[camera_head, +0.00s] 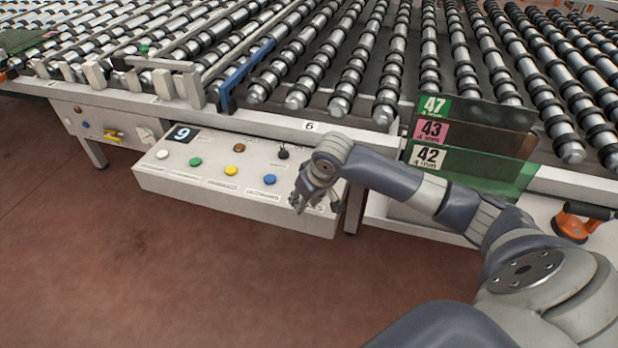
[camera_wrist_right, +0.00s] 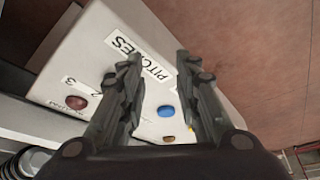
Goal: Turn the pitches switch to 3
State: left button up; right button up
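The white control box (camera_head: 220,190) hangs under the front of the roller table. My right gripper (camera_head: 304,202) is over the right end of the box. In the wrist view my right gripper (camera_wrist_right: 158,62) has its fingers apart, with nothing seen held between them. My left gripper is not in view.
A dark red button (camera_wrist_right: 77,102) sits near the numerals. Glass sheets (camera_head: 470,150) stand at right. Floor in front is clear.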

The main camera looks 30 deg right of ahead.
jog(key=w+d+r+m, duration=0.2)
jog(key=d+r, duration=0.4)
jog(key=r, duration=0.2)
jog(key=shift+h, duration=0.4)
jog(key=x, duration=1)
jog(key=shift+d+f+p, duration=0.2)
jog(key=shift+f+p, duration=0.15)
jog(key=shift+f, duration=0.05)
grip_shut()
